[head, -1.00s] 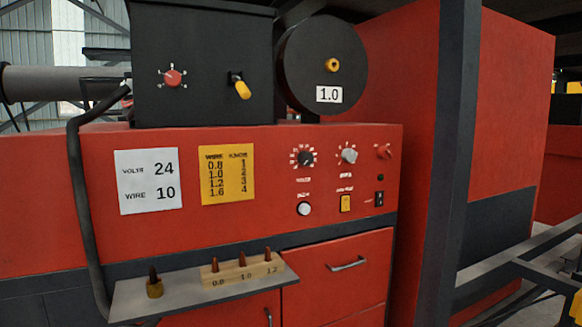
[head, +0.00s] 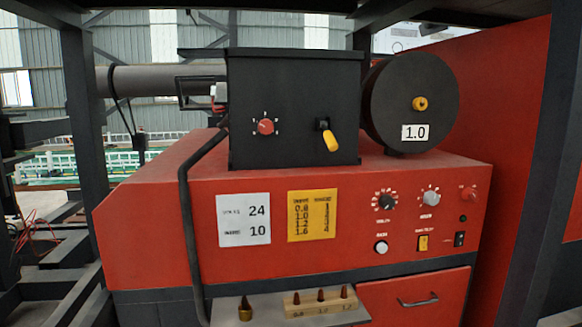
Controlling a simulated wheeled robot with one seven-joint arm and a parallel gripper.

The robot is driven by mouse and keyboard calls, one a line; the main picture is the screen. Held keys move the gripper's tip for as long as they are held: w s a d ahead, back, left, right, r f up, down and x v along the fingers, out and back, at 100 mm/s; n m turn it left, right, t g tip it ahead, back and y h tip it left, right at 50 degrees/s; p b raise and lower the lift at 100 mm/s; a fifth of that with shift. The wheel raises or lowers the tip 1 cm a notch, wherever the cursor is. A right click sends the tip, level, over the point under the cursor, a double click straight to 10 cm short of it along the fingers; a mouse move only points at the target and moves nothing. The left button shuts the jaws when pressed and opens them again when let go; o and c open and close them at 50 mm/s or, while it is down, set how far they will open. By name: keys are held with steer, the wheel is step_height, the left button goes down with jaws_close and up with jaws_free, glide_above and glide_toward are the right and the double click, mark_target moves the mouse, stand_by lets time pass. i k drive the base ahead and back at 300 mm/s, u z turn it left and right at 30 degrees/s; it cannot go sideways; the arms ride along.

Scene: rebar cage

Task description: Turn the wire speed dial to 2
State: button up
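The red welding machine (head: 150,225) carries a black dial (head: 387,202) and a grey dial (head: 431,198) on its front panel, each ringed by white marks. The labels under them are too small to read, so I cannot tell which is wire speed. A red knob (head: 266,127) with marks around it sits on the black box (head: 295,85) above. A white card (head: 244,235) reads 24 and 10. A yellow card (head: 312,231) lists wire sizes against knob numbers, blurred here. My gripper is not in view.
A yellow-handled lever (head: 330,140) and a spool marked 1.0 (head: 405,90) are above the panel. A shelf (head: 270,309) with a tip block (head: 320,306) juts out below. A black cable (head: 184,215) hangs at the left, and a dark post (head: 548,190) stands right.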

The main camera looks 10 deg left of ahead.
mark_target(430, 198)
steer(key=u, duration=0.5)
steer(key=k, duration=1.15)
steer(key=z, duration=0.45)
steer(key=i, duration=1.55)
steer(key=u, duration=0.55)
